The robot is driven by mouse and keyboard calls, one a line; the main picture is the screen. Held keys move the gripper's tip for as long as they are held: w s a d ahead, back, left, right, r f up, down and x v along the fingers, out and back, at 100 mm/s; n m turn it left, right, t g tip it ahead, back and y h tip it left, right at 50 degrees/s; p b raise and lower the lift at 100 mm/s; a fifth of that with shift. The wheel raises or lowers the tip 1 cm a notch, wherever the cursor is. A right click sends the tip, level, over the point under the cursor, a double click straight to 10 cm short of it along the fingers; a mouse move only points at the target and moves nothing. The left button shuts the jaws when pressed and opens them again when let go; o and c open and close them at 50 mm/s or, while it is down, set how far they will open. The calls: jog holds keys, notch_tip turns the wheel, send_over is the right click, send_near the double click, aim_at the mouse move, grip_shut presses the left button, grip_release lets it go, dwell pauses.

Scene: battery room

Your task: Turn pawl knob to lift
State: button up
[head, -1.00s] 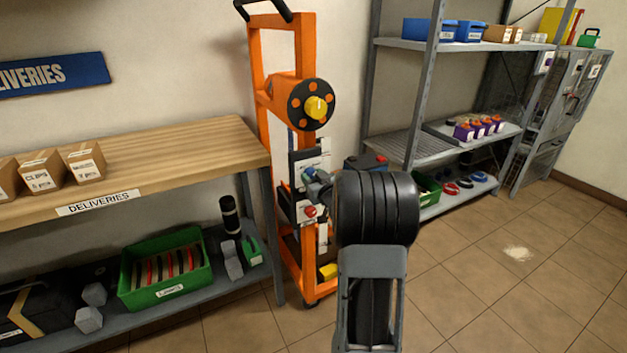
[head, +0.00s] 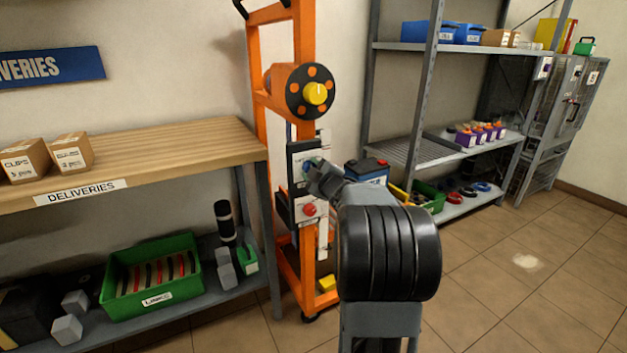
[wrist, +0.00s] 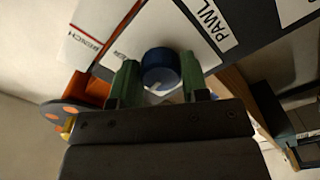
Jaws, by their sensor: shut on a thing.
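The pawl knob (wrist: 159,66) is round and blue with a pale pointer mark. It sits beside a white "PAWL" label (wrist: 208,32) on a dark panel. My gripper (wrist: 155,84) has its two green fingers on either side of the knob, shut on it. In the head view my gripper (head: 309,166) is at the upper part of the panel (head: 301,152) on the orange lift frame (head: 305,40); the knob is mostly hidden there. A red knob (head: 309,210) sits lower on the panel. A yellow-centred black wheel (head: 311,92) is above it.
A wooden bench (head: 150,150) labelled "DELIVERIES" stands left of the frame, with a green bin (head: 150,275) on its lower shelf. A battery (head: 366,172) with a red cap shows just behind my arm. Grey shelving (head: 425,145) stands right. The floor at right is mostly clear.

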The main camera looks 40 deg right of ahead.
jog(key=shift+n+b, duration=2.45)
jog(key=shift+n, duration=1.05)
jog(key=shift+r, duration=0.1)
jog(key=o, duration=0.9)
jog(key=shift+s+a+p, duration=0.3)
jog(key=shift+s+p, duration=0.25)
jog(key=shift+s, duration=1.75)
jog(key=shift+s+a+p, duration=0.3)
jog(key=shift+s+p, duration=0.2)
jog(key=shift+s, duration=1.75)
jog(key=shift+s+a+p, duration=0.3)
jog(key=shift+s+p, duration=0.25)
jog(key=shift+s, duration=1.75)
